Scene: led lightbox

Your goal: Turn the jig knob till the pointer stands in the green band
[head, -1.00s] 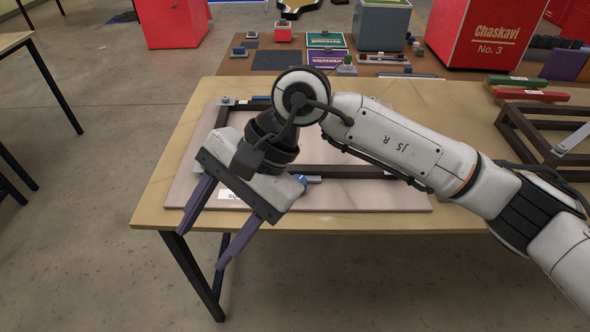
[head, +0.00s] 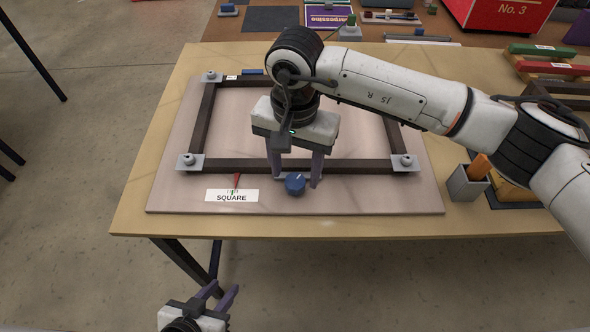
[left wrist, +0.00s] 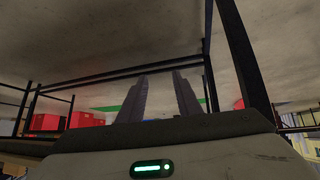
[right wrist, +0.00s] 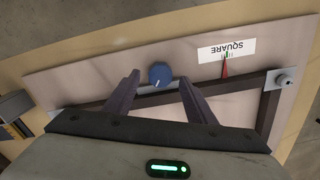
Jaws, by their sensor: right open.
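The blue jig knob (head: 295,184) sits on the front of the pale jig board, with a white line on its face in the right wrist view (right wrist: 160,75). My right gripper (head: 297,178) is open above it, with the knob between the spread fingers in the right wrist view (right wrist: 160,78). I cannot tell whether the fingers touch it. The red pointer (head: 237,180) points towards the small green band (right wrist: 227,55) on the SQUARE label (head: 231,196). I cannot tell whether its tip is inside the band. My left gripper (head: 224,289) is open and empty, low in front of the table.
A dark square frame (head: 345,166) with grey corner plates lies on the jig board (head: 170,200). A grey holder (head: 467,187) with an orange item stands to the right. Red and green bars (head: 550,67) lie at the back right. The table's front strip is clear.

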